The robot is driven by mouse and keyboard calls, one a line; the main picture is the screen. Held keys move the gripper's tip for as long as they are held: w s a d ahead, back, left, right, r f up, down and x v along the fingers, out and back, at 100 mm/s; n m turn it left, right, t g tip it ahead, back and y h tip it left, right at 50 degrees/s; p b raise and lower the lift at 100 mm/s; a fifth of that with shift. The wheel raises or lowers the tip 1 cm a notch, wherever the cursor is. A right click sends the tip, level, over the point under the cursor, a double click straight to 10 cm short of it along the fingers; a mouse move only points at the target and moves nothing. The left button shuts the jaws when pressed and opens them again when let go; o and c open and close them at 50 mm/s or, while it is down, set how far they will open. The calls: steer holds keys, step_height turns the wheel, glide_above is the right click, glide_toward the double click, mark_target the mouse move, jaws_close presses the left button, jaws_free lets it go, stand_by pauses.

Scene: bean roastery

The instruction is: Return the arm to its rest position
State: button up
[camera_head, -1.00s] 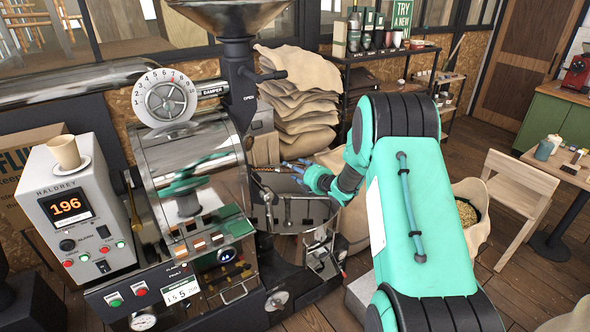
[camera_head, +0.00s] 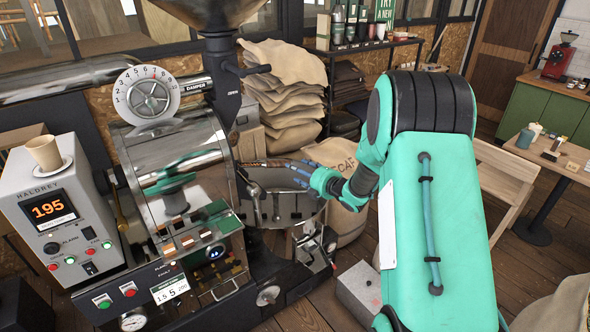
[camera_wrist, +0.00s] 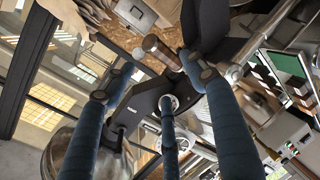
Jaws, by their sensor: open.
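My arm, green with black joints, fills the right half of the head view. My gripper (camera_head: 281,165) points left and is seen in front of the roaster's round cooling tray (camera_head: 300,205). In the wrist view my gripper (camera_wrist: 160,100) shows several blue-grey fingers spread apart with nothing held between them. Black and metal parts of the roaster (camera_wrist: 150,95) appear behind the fingers. Whether the fingertips touch any part of the roaster cannot be told.
The roaster drum (camera_head: 180,160) and a grey control box (camera_head: 60,210) with a cup (camera_head: 44,153) on top stand at left. Sacks (camera_head: 285,100) are piled behind. A small table (camera_head: 560,160) is at right. Wooden floor (camera_head: 375,215) shows between the sacks and my arm.

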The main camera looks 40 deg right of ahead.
steer(key=shift+s, duration=0.1)
steer(key=shift+c, duration=0.5)
steer(key=c, duration=0.9)
steer(key=shift+m, duration=0.4)
steer(key=c, duration=0.4)
steer(key=shift+m, duration=0.4)
jaws_close()
steer(key=s+d+f+n+h+p, duration=0.1)
steer(key=s+d+n+h, duration=0.1)
steer(key=n, duration=1.5)
steer(key=s+d+n+t+h+p, duration=0.1)
steer(key=s+n+h, duration=0.3)
steer(key=n, duration=1.4)
steer(key=shift+d+f+p, duration=0.35)
steer(key=shift+p, duration=0.45)
